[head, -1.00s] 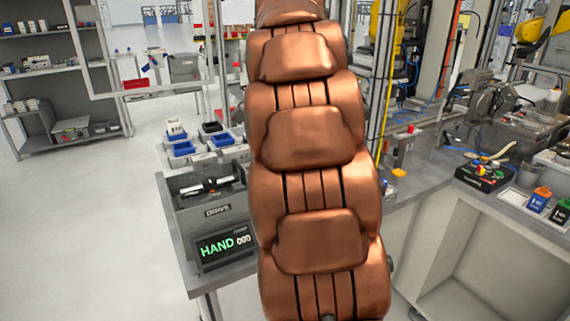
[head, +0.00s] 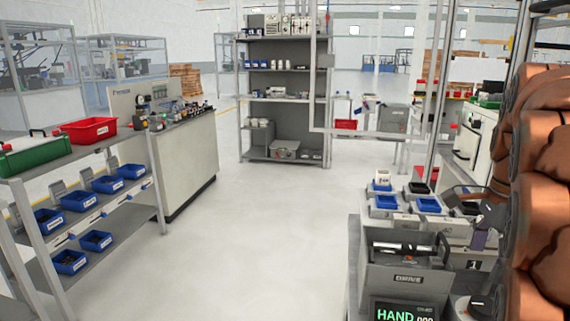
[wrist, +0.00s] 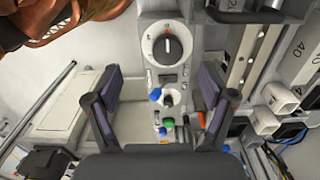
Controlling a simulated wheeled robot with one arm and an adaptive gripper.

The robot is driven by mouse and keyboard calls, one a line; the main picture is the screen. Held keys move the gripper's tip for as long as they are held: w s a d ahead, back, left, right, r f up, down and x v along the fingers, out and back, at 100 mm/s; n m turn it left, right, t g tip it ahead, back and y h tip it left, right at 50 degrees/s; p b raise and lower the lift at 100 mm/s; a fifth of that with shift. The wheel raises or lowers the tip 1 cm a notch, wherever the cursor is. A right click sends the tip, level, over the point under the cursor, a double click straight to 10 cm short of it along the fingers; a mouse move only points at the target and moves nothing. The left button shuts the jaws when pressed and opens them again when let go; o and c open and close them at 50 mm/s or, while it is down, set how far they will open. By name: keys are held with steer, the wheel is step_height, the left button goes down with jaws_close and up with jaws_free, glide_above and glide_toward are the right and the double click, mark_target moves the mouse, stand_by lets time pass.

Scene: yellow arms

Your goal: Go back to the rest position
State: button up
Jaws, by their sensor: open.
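My gripper (wrist: 160,112) shows in the wrist view with its two dark fingers spread apart. It is open and nothing sits between the fingers. Behind it is a grey control panel (wrist: 168,75) with a round dial (wrist: 167,47), a blue knob and a green button. In the head view my copper-coloured arm fills the right edge. A dark part beside the arm (head: 494,216) may be my gripper, but it is partly hidden and too small to read.
A grey box marked DRIVE (head: 405,278) with a HAND display (head: 402,311) stands at the lower right. Blue trays (head: 428,205) lie behind it. A rack with blue bins (head: 107,184) stands at the left, a grey shelf (head: 284,106) at the back. The middle floor (head: 250,225) is clear.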

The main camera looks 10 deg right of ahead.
steer(key=s+a+n+p, duration=0.25)
steer(key=a+n, duration=0.35)
steer(key=a, duration=0.3)
steer(key=s+a+f+n+g+p, duration=0.1)
steer(key=s+a+f+n+p, duration=0.2)
steer(key=s+a+n, duration=0.4)
steer(key=s+a+f+n+p, duration=0.3)
steer(key=s+a+f+n, duration=0.2)
steer(key=s+a+n, duration=0.3)
steer(key=shift+a+n+g+p, duration=0.25)
steer(key=shift+n+g+p, duration=0.15)
steer(key=shift+n, duration=0.1)
steer(key=shift+c, duration=0.2)
